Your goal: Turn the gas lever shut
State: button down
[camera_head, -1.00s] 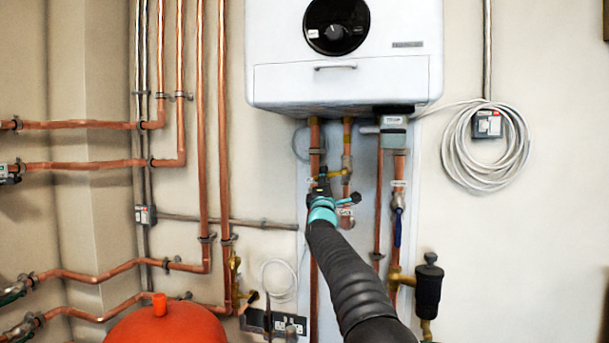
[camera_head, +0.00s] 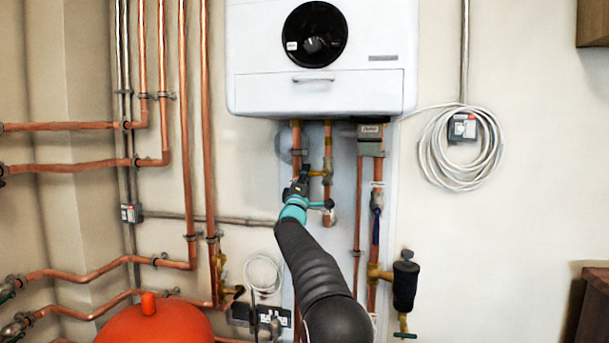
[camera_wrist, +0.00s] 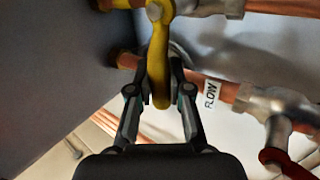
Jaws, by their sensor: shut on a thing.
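The gas lever is yellow. In the wrist view the lever (camera_wrist: 160,62) hangs from its pivot bolt and lies across the copper pipe (camera_wrist: 275,7) that carries its valve. My gripper (camera_wrist: 163,88) is shut on the lever's free end, one finger on each side. In the head view the lever (camera_head: 318,173) is a small yellow strip below the white boiler, pointing sideways across its upright pipe. My gripper (camera_head: 300,182) is at its left end, and my arm hides part of the pipes below.
A second pipe (camera_wrist: 222,88) with a FLOW label and a red-handled valve (camera_wrist: 285,162) runs close by. The boiler (camera_head: 325,50) is just above. A blue lever (camera_head: 375,226) and a black canister (camera_head: 404,285) are to the right. A red vessel (camera_head: 155,325) stands low left.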

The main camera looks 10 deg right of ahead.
jog(key=c, duration=1.1)
grip_release()
jog(key=shift+s+d+r, duration=0.15)
jog(key=shift+s+r, duration=0.05)
jog(key=shift+r, duration=0.15)
jog(key=shift+w+f, duration=0.1)
jog(key=shift+f, duration=0.05)
jog(key=v, duration=1.2)
